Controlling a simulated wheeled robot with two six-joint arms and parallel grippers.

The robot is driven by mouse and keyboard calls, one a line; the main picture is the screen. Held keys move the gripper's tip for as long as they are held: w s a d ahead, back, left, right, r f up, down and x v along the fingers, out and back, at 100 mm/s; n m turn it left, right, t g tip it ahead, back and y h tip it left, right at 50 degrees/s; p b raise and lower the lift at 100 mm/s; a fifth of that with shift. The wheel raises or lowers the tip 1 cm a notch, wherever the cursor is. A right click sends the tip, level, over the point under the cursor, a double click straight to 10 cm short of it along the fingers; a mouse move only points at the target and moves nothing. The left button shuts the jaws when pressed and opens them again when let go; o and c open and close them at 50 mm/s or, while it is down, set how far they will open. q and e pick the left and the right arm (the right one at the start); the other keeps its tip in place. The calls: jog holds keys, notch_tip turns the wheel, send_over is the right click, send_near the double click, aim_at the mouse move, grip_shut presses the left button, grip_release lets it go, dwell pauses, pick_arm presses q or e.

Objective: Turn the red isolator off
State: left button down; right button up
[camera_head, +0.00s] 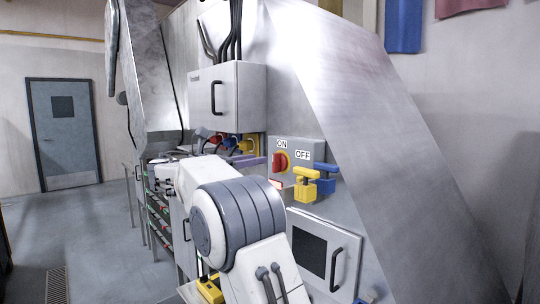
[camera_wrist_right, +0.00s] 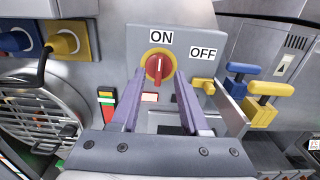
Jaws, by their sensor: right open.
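The red isolator (camera_wrist_right: 158,67) is a round red knob on a yellow ring, on a grey panel (camera_head: 312,152) marked ON and OFF. In the wrist view its handle stands upright with a pale line, below the ON label (camera_wrist_right: 161,37); the OFF label (camera_wrist_right: 203,53) is to its right. It also shows in the head view (camera_head: 280,162). My right gripper (camera_wrist_right: 160,82) is open, its purple fingers on either side of the knob's lower part in the picture. I cannot tell whether they touch it. The gripper (camera_head: 260,160) is partly hidden by my arm in the head view. My left gripper is not in view.
Yellow (camera_head: 306,184) and blue (camera_head: 325,178) T-shaped handles stick out right of the isolator. A grey box (camera_head: 227,96) with cables is above left. A cabinet door (camera_head: 322,252) with a handle is below. Coloured plugs (camera_wrist_right: 65,43) and a round grille (camera_wrist_right: 38,115) are at left.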

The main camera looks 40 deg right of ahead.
aim_at(273, 156)
jog(key=d, duration=0.2)
jog(key=d+p, duration=0.1)
jog(key=d, duration=0.3)
jog(key=shift+w+d, duration=0.3)
grip_shut()
